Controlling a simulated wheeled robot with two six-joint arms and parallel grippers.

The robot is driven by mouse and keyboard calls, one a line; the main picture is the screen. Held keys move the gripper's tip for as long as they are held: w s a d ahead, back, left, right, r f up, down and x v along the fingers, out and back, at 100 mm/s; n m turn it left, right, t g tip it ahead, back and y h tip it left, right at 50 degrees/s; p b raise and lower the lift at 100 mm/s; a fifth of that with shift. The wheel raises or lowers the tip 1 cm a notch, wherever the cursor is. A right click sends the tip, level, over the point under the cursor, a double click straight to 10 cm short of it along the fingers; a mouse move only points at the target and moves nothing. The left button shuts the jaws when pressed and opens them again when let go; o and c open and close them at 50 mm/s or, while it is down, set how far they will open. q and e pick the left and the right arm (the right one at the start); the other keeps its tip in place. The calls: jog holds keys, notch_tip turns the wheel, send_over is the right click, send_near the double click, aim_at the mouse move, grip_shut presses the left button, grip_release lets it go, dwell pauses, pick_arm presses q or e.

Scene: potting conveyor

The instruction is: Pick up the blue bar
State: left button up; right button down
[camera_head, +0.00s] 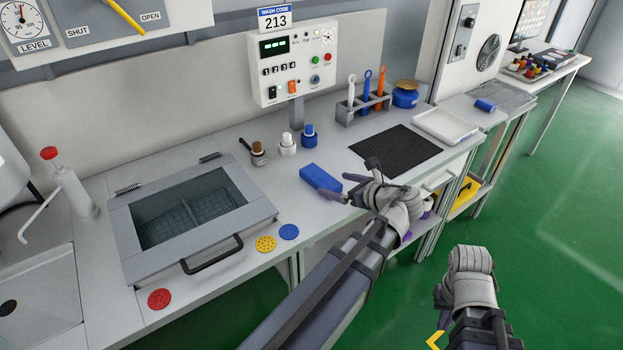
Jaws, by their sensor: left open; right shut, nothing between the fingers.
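A blue bar (320,178) lies on the white counter, right of the sunken basin. My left gripper (341,186) is open at its right end, over the counter. One finger shows along the bar's near side and the other just past its right end. I cannot tell whether they touch the bar. No part of the bar is clearly gripped. My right gripper (439,296) is shut and empty, low at the right, over the green floor and away from the counter.
The lidded basin (125,224) has a black handle at its front. Small bottles (288,144) stand behind the bar. A black mat (396,150), a tool rack (363,112) and a white tray (444,126) lie to the right. Coloured discs (265,244) line the front edge.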

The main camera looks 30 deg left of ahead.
aim_at(324, 179)
pick_arm(q)
jog(key=shift+r, duration=0.2)
jog(key=shift+b+x, duration=0.4)
jog(key=shift+x, duration=0.6)
jog(key=shift+w+a+f, duration=0.15)
jog(key=shift+a, duration=0.15)
jog(key=b+x, duration=0.2)
jog(key=x, duration=0.2)
jog(key=shift+w+a+f, duration=0.1)
jog(key=shift+a+f, duration=0.05)
jog(key=shift+w+a+f, duration=0.1)
jog(key=shift+a, duration=0.25)
jog(key=shift+c, duration=0.2)
jog(key=c, duration=1.5)
